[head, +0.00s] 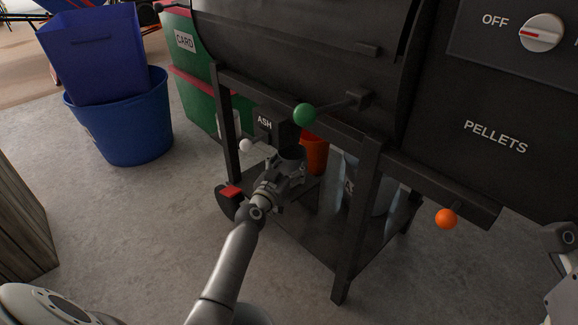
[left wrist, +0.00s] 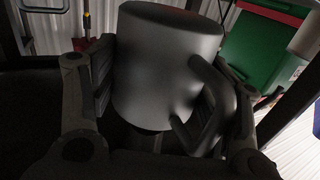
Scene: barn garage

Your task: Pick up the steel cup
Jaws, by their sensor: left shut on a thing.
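The steel cup (left wrist: 165,65) is a plain grey cylinder with a handle at its right side, and it fills the middle of the left wrist view. My left gripper (left wrist: 168,85) is shut on it, with one finger pad against its left side and the other finger at the right by the handle. In the head view my left gripper (head: 287,166) is under the black grill, between its legs. The cup is small and dark there, largely hidden among the fingers. My right gripper is not in view; only part of my right arm shows at the right edge.
The black grill (head: 300,35) hangs above, with a green knob (head: 304,114), an ash box (head: 268,125) and legs close around my gripper. An orange bucket (head: 314,155) stands just behind. A blue tub (head: 125,125) stands left.

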